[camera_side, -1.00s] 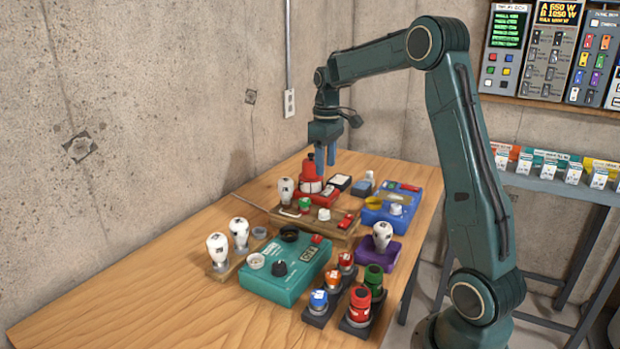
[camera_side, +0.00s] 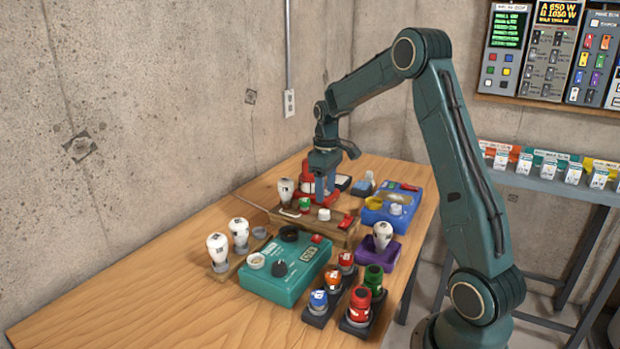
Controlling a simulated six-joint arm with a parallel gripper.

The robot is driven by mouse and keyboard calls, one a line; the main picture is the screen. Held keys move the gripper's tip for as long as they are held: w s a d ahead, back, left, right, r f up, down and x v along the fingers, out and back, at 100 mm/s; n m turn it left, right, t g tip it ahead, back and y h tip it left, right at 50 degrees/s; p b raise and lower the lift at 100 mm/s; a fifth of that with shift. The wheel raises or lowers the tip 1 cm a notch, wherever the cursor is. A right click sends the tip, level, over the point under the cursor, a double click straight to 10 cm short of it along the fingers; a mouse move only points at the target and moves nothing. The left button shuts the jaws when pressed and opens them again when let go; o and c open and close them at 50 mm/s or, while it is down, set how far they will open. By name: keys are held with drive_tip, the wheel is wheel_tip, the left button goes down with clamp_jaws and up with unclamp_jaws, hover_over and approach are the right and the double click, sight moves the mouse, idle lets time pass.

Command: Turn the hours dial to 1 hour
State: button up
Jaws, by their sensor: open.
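My gripper (camera_side: 325,198) points down with its fingers open. It is just above or behind a white knob (camera_side: 324,214) on a wooden box (camera_side: 338,234), and I cannot tell whether it touches the knob. Other dials in view are a black knob (camera_side: 280,269) on a teal box (camera_side: 273,290) and a white knob (camera_side: 396,209) on a blue box (camera_side: 411,208). No label is legible enough to tell which one is the hours dial, or where any dial points.
A red device (camera_side: 305,177) stands close behind my gripper, partly hidden by it. White bulbs (camera_side: 217,250) stand at the left and one on a purple base (camera_side: 383,235) at the right. Several coloured caps (camera_side: 360,302) stand in front. The table's front left is clear.

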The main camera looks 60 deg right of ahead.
sight(324, 211)
drive_tip(key=shift+f, duration=3.15)
drive_tip(key=c, duration=1)
drive_tip(key=shift+o, duration=0.2)
drive_tip(key=shift+m, duration=0.5)
drive_tip(key=shift+r+m, duration=0.1)
drive_tip(key=shift+m, duration=2.7)
